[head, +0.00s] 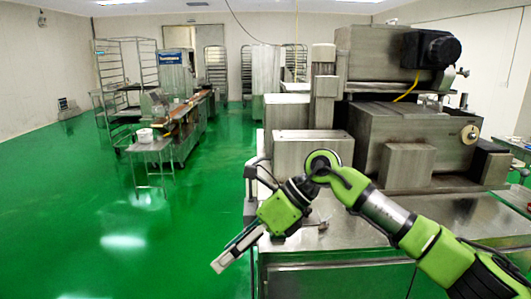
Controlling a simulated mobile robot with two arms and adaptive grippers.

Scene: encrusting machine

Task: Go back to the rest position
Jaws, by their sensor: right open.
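My right arm comes in from the lower right of the head view, in green and dark grey. It bends at the wrist in front of the encrusting machine (405,120). My right gripper (229,257) points down and to the left, past the left edge of the machine's metal table (335,242), with green floor behind it. It is open and nothing shows between its fingers. My left gripper is not in view. The arm hides part of the table and the machine's lower front.
The machine's steel body fills the right side. A small steel table (152,146) with a white container (145,135) stands farther back on the left, beside a long conveyor line (190,120). Rack trolleys (125,65) stand behind. The green floor (75,215) at the left is clear.

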